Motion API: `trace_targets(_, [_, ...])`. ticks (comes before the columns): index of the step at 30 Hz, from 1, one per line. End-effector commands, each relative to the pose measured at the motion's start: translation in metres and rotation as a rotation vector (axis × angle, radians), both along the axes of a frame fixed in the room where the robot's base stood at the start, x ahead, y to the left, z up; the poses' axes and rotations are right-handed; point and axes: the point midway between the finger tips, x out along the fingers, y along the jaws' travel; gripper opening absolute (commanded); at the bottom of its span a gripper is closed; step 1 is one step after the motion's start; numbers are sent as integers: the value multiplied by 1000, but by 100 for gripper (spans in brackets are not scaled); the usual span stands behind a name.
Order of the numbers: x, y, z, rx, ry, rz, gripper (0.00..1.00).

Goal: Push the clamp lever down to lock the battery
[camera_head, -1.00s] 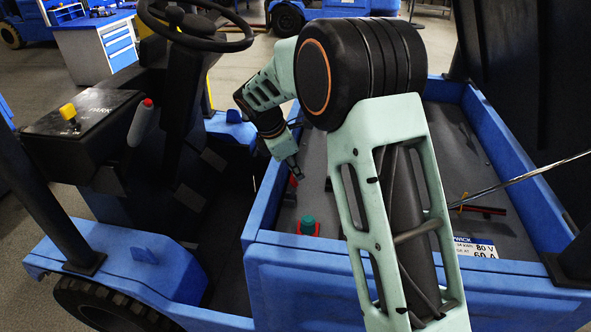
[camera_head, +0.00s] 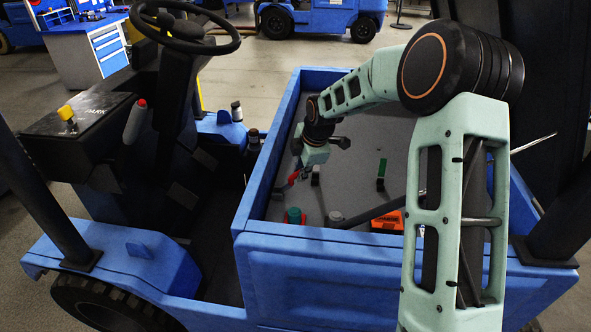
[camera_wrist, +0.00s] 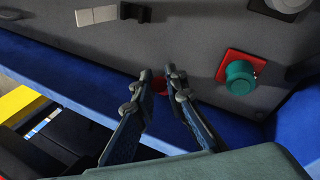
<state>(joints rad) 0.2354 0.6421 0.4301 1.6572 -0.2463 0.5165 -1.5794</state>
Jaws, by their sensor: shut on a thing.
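The grey top surface (camera_head: 375,140), which I take to be the battery, lies inside the blue walls of the truck's bay. A red-ended lever (camera_head: 291,179) stands near its left edge, just below my gripper (camera_head: 304,168) in the head view. In the wrist view my gripper (camera_wrist: 158,73) has its two fingertips close together with a red piece (camera_wrist: 159,87) between them. This looks like the lever's grip, mostly hidden by the fingers. A green-ended lever (camera_head: 382,168) stands apart to the right. The lever's exact tilt cannot be told.
A teal knob on a red base (camera_head: 294,216) stands close by and also shows in the wrist view (camera_wrist: 240,78). The blue side wall (camera_wrist: 80,70) runs close beside my fingers.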

Motion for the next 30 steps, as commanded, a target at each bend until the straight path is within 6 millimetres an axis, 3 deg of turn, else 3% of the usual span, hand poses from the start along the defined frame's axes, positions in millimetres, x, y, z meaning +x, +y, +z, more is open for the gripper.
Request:
trace_targets(13, [-4, -25, -24, 253, -49, -8, 0])
trace_targets(30, [-7, -42, -57, 554, -110, -5, 0])
